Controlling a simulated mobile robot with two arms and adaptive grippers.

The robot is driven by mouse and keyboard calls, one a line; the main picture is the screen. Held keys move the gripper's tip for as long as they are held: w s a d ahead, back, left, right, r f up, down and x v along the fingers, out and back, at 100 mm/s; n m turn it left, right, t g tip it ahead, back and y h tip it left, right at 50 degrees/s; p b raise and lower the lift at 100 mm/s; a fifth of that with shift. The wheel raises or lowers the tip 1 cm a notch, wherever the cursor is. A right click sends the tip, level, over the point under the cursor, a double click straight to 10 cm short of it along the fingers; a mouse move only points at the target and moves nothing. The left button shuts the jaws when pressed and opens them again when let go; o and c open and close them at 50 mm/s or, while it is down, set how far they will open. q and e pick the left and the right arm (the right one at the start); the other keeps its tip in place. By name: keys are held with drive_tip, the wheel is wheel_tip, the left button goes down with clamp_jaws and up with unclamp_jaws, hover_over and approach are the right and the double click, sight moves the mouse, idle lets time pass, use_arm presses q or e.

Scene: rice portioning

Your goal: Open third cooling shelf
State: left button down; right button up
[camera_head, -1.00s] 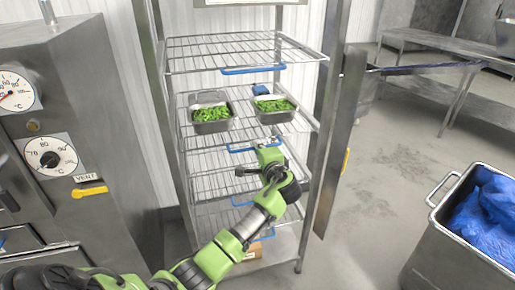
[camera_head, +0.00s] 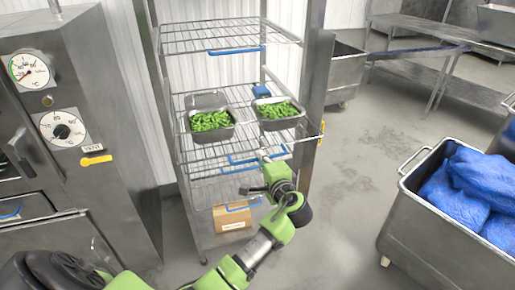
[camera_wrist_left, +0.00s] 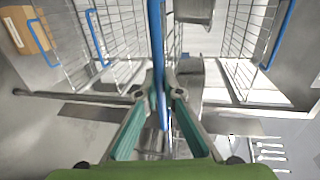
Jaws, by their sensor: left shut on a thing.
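The cooling rack (camera_head: 176,150) stands in the middle of the head view, with several wire shelves that carry blue handles. The top shelf (camera_head: 215,36) is empty. The shelf below it holds two metal trays of green beans (camera_head: 211,122) (camera_head: 278,110). My left gripper (camera_head: 266,160) is at the rack's front, just below the tray shelf. In the left wrist view its green fingers (camera_wrist_left: 160,105) are closed around a blue shelf handle (camera_wrist_left: 156,45). How far that shelf is pulled out is hard to tell. My right gripper is not in view.
A cardboard box (camera_head: 232,218) sits low in the rack. A steel cabinet with dials (camera_head: 110,180) stands close on the left. A metal cart (camera_head: 408,205) with blue bags stands at the right. The floor (camera_head: 345,190) between rack and cart is clear.

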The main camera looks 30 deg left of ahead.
use_arm(q)
drive_tip(key=shift+f+p+v, duration=0.15)
drive_tip(key=shift+f+v, duration=0.05)
drive_tip(key=shift+v, duration=0.95)
drive_tip(key=shift+f+p+v, duration=0.15)
drive_tip(key=shift+f+v, duration=0.05)
drive_tip(key=shift+v, duration=0.9)
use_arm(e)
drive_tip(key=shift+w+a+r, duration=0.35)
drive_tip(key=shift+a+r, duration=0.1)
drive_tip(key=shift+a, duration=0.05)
use_arm(q)
drive_tip(key=c, duration=2.2)
unclamp_jaws()
drive_tip(key=shift+s, duration=0.1)
drive_tip(key=shift+d, duration=0.1)
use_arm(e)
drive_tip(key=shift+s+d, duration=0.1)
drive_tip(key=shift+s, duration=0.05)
use_arm(q)
drive_tip(key=v, duration=1.2)
